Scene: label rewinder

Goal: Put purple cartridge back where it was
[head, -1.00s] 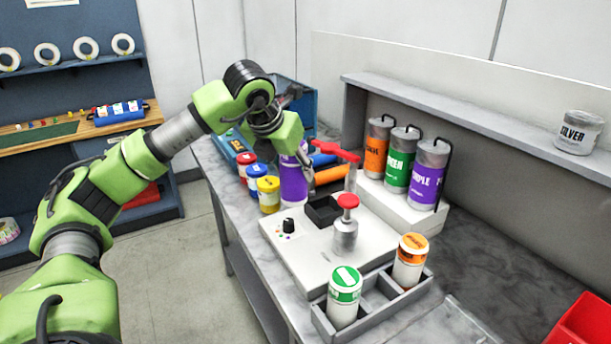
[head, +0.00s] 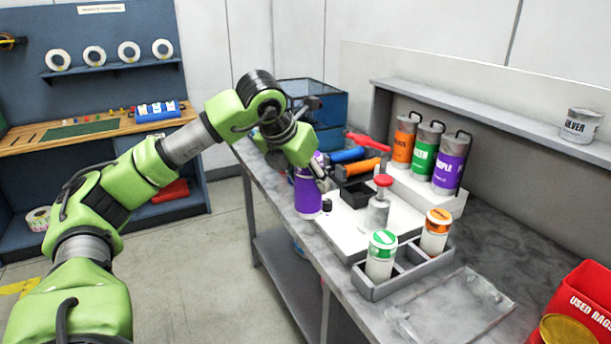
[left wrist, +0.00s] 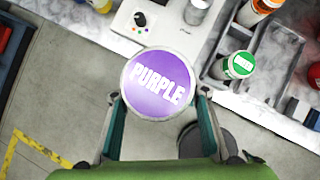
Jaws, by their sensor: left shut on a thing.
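My left gripper (head: 320,178) is shut on the purple cartridge (head: 308,194) and holds it upright in front of the bench's near edge. In the left wrist view the cartridge's round purple lid (left wrist: 160,84) sits between the fingers (left wrist: 157,106), with floor around it and the bench beyond. A grey divided tray (head: 372,290) stands on the bench to the right. It holds a green-lidded cartridge (head: 381,258) and an orange-lidded cartridge (head: 435,232); its other visible compartments look empty. My right gripper is out of view.
The white machine with a red-knobbed press (head: 383,181) stands behind the tray. Orange, green and purple canisters (head: 447,172) stand on a raised block. A clear sheet (head: 455,306) lies right of the tray, near a red rag bin (head: 592,300).

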